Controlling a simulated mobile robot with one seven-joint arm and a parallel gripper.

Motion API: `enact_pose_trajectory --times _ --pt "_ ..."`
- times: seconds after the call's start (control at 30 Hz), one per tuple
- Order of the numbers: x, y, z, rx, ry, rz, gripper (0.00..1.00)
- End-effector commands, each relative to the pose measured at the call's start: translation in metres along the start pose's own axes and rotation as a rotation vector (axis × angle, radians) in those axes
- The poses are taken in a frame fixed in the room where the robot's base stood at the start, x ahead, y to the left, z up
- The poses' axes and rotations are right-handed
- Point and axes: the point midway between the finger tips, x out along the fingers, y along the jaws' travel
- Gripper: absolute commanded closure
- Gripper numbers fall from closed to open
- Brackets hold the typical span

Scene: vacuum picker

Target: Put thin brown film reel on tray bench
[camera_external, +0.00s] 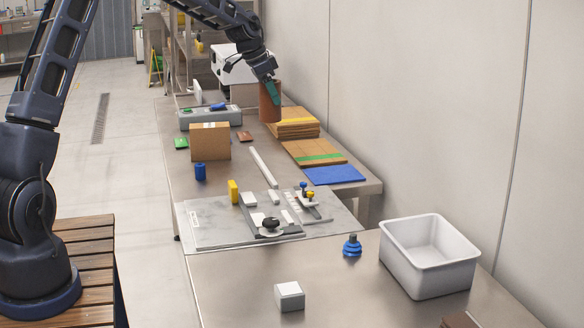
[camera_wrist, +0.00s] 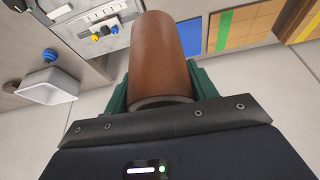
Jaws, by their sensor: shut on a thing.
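The brown reel, a plain reddish-brown cylinder (camera_external: 265,107), is at the far end of the far bench, in front of the wall. My gripper (camera_external: 272,92) is shut on it, with green fingers on either side. In the wrist view the cylinder (camera_wrist: 158,50) sits between the fingers (camera_wrist: 160,88) and points away from the camera. I cannot tell whether its lower end touches anything. The near steel bench (camera_external: 235,285) carries a deep white tray (camera_external: 430,262), which also shows in the wrist view (camera_wrist: 48,88).
Stacked cardboard (camera_external: 294,124) lies beside the cylinder. A cardboard box (camera_external: 209,142), blue cylinder (camera_external: 200,172), blue pad (camera_external: 335,175) and fixture plate (camera_external: 215,228) occupy the far bench. A blue knob (camera_external: 352,246) and white block (camera_external: 289,296) stand on the near bench, with bare steel around them.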

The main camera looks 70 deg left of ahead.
Motion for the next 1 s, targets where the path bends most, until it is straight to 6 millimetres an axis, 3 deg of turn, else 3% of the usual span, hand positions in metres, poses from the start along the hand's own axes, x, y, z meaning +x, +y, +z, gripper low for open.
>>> enact_pose_trajectory --times 0.03,0.1,0.3,0.5,0.73,1.0 --pt "-0.001 -0.024 0.008 -0.027 0.001 -0.012 0.71" --pt "-0.002 -0.053 0.019 -0.06 0.001 -0.025 0.71" --pt "-0.008 -0.128 0.053 -0.146 0.0 -0.061 0.71" --pt "-0.013 -0.177 0.081 -0.204 0.0 -0.085 0.71" --pt "-0.009 -0.195 0.095 -0.226 0.0 -0.093 0.71" --pt "0.041 -0.194 0.117 -0.227 -0.002 -0.091 0.71"
